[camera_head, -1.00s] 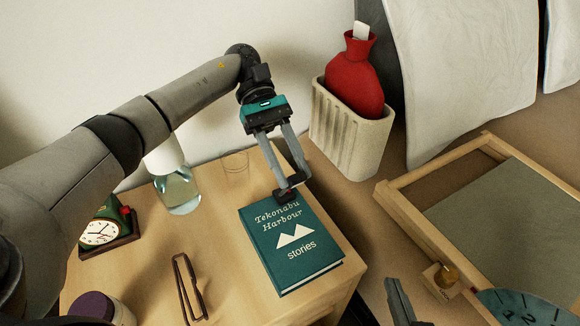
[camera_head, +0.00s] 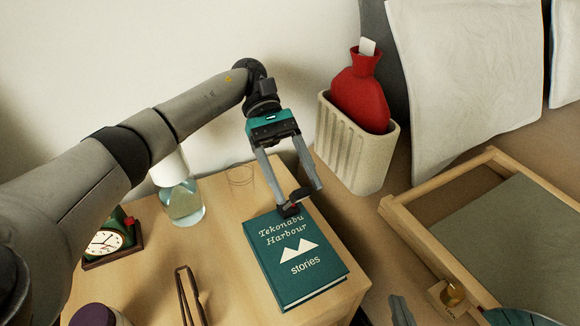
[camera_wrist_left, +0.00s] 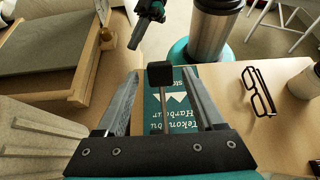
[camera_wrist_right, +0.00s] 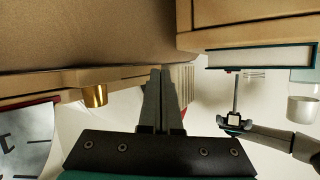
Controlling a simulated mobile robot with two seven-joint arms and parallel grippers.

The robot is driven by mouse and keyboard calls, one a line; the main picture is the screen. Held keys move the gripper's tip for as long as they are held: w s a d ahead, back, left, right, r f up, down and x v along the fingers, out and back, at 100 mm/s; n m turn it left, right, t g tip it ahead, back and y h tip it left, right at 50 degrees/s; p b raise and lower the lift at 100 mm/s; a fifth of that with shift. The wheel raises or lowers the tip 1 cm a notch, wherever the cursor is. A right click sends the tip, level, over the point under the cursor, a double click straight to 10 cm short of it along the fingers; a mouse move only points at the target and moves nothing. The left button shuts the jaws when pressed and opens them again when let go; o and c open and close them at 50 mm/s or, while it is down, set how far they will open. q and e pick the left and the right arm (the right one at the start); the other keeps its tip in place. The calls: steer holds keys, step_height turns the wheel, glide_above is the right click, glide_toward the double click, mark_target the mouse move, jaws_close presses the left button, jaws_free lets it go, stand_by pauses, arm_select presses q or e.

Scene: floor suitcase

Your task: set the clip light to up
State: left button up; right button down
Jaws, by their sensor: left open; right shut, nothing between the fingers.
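The clip light is a small black lamp (camera_head: 301,194) at the top edge of the teal book (camera_head: 297,268), which lies on the nightstand. In the left wrist view its black square head (camera_wrist_left: 160,74) and thin stem sit between my open fingers, with gaps on both sides. My left gripper (camera_head: 302,200) is open around the lamp, coming from above. My right gripper (camera_head: 402,312) is shut and empty, low in the head view, apart from the book; its fingers (camera_wrist_right: 160,95) meet in its wrist view.
A clock (camera_head: 107,242), glasses (camera_head: 187,298), a clear bottle (camera_head: 183,203) and a purple-lidded jar (camera_head: 97,316) stand on the nightstand. A ribbed bin (camera_head: 352,160) holds a red hot-water bottle (camera_head: 360,93). A wooden tray (camera_head: 410,222) lies at right.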

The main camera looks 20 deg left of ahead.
arm_select(q)
steer(key=v, duration=0.2)
steer(key=shift+w+a+r, duration=0.15)
steer(key=shift+w+r, duration=0.05)
steer(key=shift+r, duration=0.05)
steer(key=shift+p+v, duration=1.7)
steer(key=shift+v, duration=0.65)
arm_select(e)
steer(key=s+d+f+g+h, duration=0.1)
steer(key=s+d+g+h, duration=0.2)
steer(key=d+g, duration=0.2)
steer(key=shift+d+g, duration=0.4)
steer(key=shift+d, duration=0.35)
steer(key=shift+f, duration=0.1)
